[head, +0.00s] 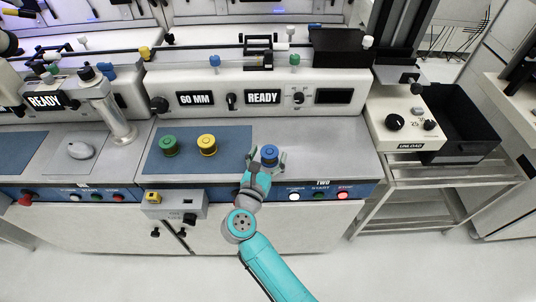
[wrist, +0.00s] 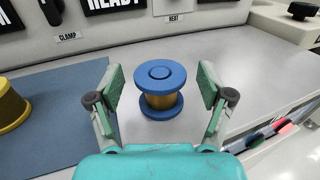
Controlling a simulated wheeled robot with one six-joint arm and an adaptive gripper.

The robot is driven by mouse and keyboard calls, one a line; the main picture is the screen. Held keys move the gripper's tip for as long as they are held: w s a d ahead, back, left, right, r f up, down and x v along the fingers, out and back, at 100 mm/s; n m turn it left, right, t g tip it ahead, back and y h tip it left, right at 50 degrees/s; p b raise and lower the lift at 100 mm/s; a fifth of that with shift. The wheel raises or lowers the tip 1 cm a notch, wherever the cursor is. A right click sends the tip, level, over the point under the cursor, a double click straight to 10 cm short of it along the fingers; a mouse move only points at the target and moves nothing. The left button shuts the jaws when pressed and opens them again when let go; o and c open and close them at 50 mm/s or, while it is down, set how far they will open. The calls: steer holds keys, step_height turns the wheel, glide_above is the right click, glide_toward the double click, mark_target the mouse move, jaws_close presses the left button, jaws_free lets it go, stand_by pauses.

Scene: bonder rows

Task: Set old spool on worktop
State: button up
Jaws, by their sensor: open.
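A blue spool (head: 270,154) with a gold-coloured winding stands upright on the grey worktop (head: 335,150), just right of the blue mat. In the wrist view the blue spool (wrist: 161,90) sits between the two fingers of my gripper (wrist: 160,92). The fingers stand apart with a visible gap on each side of the spool. In the head view my gripper (head: 267,160) reaches over the worktop's front edge to the spool. A green spool (head: 168,146) and a yellow spool (head: 207,145) stand on the blue mat (head: 185,166). Which spool is the old one is not marked.
The bonder panel (head: 262,98) reading "60 MM" and "READY" rises behind the worktop. Buttons line the front edge, including a red one (head: 342,195). A black bin (head: 460,120) and the unload unit (head: 408,125) stand to the right. The worktop right of the blue spool is clear.

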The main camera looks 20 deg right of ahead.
steer(key=shift+r, duration=0.15)
steer(key=v, duration=1.2)
steer(key=s+d+r+n+t+y, duration=0.1)
steer(key=s+d+r+n+t, duration=0.1)
steer(key=s+d+n+t, duration=0.45)
steer(key=s+d+r+n+t+y, duration=0.15)
steer(key=s+d+n, duration=0.25)
steer(key=s+n, duration=0.5)
steer(key=s+f+n+g+y, duration=0.2)
steer(key=s+n, duration=0.7)
steer(key=n, duration=0.5)
steer(key=s+a+f+n+g+y, duration=0.1)
steer(key=s+n+g+y, duration=0.4)
steer(key=s+n, duration=0.5)
steer(key=f+n+y, duration=0.1)
steer(key=n, duration=0.3)
steer(key=shift+f, duration=0.35)
